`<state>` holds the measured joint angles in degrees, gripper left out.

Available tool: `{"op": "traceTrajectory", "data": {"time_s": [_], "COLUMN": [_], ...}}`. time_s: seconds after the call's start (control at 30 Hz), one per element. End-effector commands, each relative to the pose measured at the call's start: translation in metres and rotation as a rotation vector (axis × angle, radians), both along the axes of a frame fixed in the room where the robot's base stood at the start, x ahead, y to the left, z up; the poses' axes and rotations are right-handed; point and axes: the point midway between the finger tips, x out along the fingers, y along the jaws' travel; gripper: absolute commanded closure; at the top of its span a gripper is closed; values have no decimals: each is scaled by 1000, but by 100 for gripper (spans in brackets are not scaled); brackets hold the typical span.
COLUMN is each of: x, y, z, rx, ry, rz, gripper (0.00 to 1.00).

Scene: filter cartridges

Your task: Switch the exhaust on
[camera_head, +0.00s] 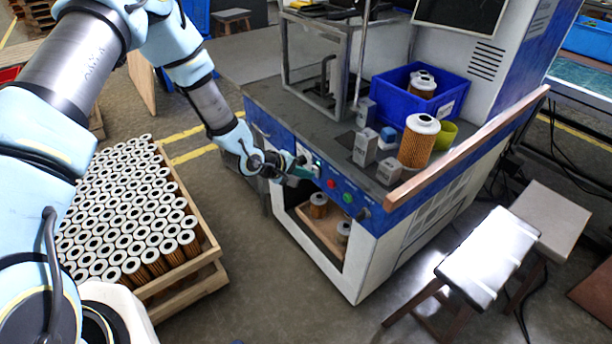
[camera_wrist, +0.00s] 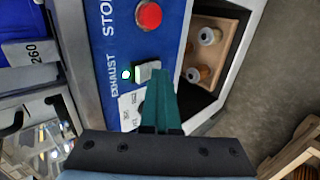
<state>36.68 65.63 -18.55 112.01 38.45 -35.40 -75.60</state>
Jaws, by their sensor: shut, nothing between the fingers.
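The exhaust switch (camera_wrist: 147,71) is a pale rocker on the blue control panel (camera_wrist: 118,40), beside the word EXHAUST in the wrist view. A small round lamp (camera_wrist: 126,75) next to it looks bright, white with a green tint. My gripper (camera_wrist: 161,74) has its green fingers shut together and empty. Its tips are right at the edge of the switch; I cannot tell whether they touch it. In the head view my gripper (camera_head: 312,172) is at the panel's left part and hides most of the switch.
A red STOP button (camera_wrist: 149,15) is close to the switch; a green button (camera_head: 347,197) and a dark knob (camera_head: 362,212) are further right. Below is an open bay with filters on a wooden tray (camera_head: 318,232). A crate of filters (camera_head: 208,255) stands left, stools (camera_head: 487,245) right.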

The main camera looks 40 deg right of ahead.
Motion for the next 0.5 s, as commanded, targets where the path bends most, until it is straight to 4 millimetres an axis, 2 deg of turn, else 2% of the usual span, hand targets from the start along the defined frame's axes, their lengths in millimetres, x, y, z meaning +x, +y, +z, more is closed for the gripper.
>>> {"op": "traceTrajectory", "data": {"time_s": [0.5], "x": [-3], "y": [-5], "z": [20], "rx": [-12], "ry": [0], "rz": [-6], "gripper": [100]}}
